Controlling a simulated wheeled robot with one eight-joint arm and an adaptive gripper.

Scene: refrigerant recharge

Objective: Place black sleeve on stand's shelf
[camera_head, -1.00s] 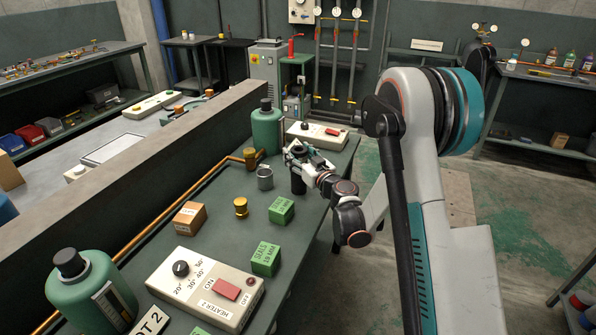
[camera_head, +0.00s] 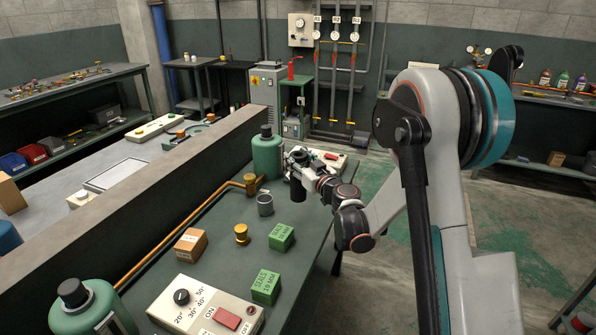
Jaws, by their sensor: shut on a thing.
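My gripper (camera_head: 298,163) is shut on the black sleeve (camera_head: 298,191), a short dark cylinder held upright below the fingers. The sleeve is over the right part of the green workbench (camera_head: 222,222), to the right of a grey metal cylinder (camera_head: 265,204). It appears to be a little above the bench top, though the gap is hard to judge. A green stand (camera_head: 296,84) with a red item on top is in the background, right of a grey cabinet. Its lower shelf is small and partly hidden in this view.
A green bottle (camera_head: 267,152) and a white box with a red switch (camera_head: 330,158) stand near the gripper. Green boxes (camera_head: 281,237), a brass fitting (camera_head: 241,234) and a heater unit (camera_head: 205,308) are on the nearer bench. Open floor (camera_head: 400,185) lies right of the bench.

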